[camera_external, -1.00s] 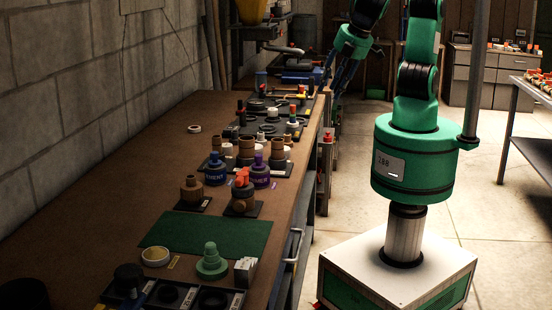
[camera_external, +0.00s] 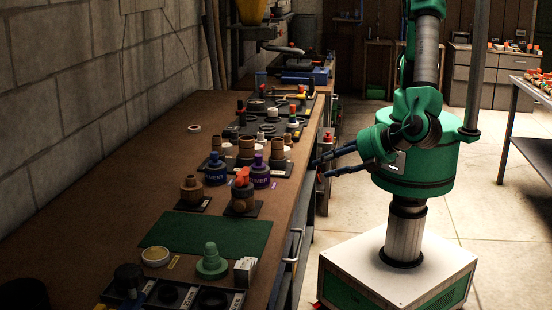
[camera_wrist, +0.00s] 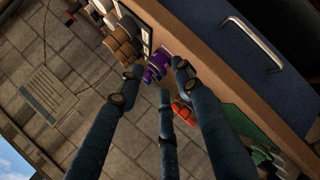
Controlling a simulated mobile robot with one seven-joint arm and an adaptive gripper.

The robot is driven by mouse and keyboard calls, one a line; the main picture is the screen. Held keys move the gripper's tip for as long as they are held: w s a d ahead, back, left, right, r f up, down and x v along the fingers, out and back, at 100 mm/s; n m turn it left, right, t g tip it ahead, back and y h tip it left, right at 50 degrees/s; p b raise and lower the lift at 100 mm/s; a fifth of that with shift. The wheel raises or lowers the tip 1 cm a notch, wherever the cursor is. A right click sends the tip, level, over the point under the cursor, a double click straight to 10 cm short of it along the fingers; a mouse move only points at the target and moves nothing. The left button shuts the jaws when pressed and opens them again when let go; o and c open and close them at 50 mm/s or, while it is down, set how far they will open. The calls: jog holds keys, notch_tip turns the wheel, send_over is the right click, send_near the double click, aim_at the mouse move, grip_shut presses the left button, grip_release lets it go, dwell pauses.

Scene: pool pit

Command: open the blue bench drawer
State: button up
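The blue bench drawer (camera_wrist: 215,40) shows its front in the wrist view, beneath the bench top's wooden edge, with a long silver bar handle (camera_wrist: 257,44) on it. The drawer front looks flush with the bench. In the external view the handle (camera_external: 292,246) juts from the bench's right side, and the drawer front is steeply angled. My gripper (camera_external: 318,168) is open and empty beside the bench's right edge, farther back than the handle and apart from it. Its three spread blue fingers (camera_wrist: 158,78) also show in the wrist view, with the handle to their upper right.
The bench top (camera_external: 120,215) carries purple and blue jars, brown fittings, a green mat (camera_external: 205,234) and black trays near its right edge. A stone wall (camera_external: 70,100) lies left. The floor right of the bench is open, beside my base. A metal table (camera_external: 530,125) stands far right.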

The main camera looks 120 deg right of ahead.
jog(key=a+f+n+t+p, duration=0.1)
jog(key=a+f+n+t, duration=0.1)
jog(key=a+f, duration=0.4)
jog(key=a+f+n+t, duration=0.2)
jog(key=a+f+t, duration=0.2)
jog(key=a+f, duration=0.3)
notch_tip(320, 180, down, 5)
jog(key=shift+s+r+t+p, duration=0.2)
jog(key=shift+t+p, duration=0.1)
jog(key=shift+p, duration=0.1)
jog(key=shift+w, duration=0.1)
jog(key=b+x, duration=0.1)
jog(key=x, duration=1.2)
jog(key=shift+w+d, duration=0.25)
jog(key=shift+f, duration=0.1)
grip_shut()
